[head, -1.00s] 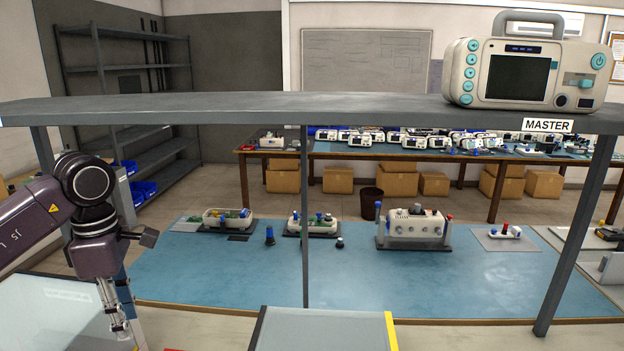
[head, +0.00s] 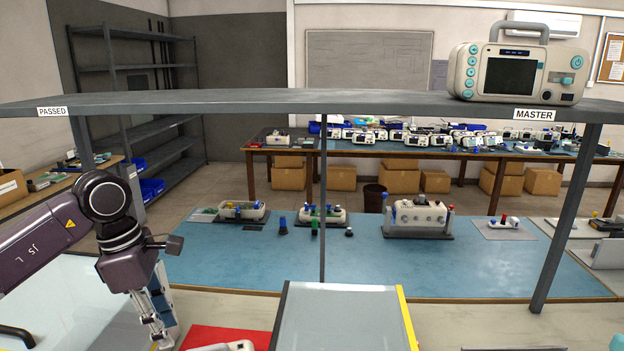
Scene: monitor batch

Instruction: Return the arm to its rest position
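My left arm (head: 108,205) comes in from the left edge, in front of the blue bench. Its gripper (head: 163,338) hangs downward at the lower left, over the near work surface. The fingers are small and partly overlap, so I cannot tell whether they are open or shut. I see nothing clearly held in them. A red mat (head: 240,335) lies just right of the gripper, with a pale device part (head: 230,346) on it, cut off by the lower edge. My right arm and gripper are not in view.
A grey shelf (head: 300,103) crosses above the blue bench (head: 400,265), with a MASTER monitor (head: 515,75) on it. Shelf posts (head: 565,220) stand in front. A grey panel with a yellow edge (head: 345,315) is at front centre. Several device parts stand along the bench's back.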

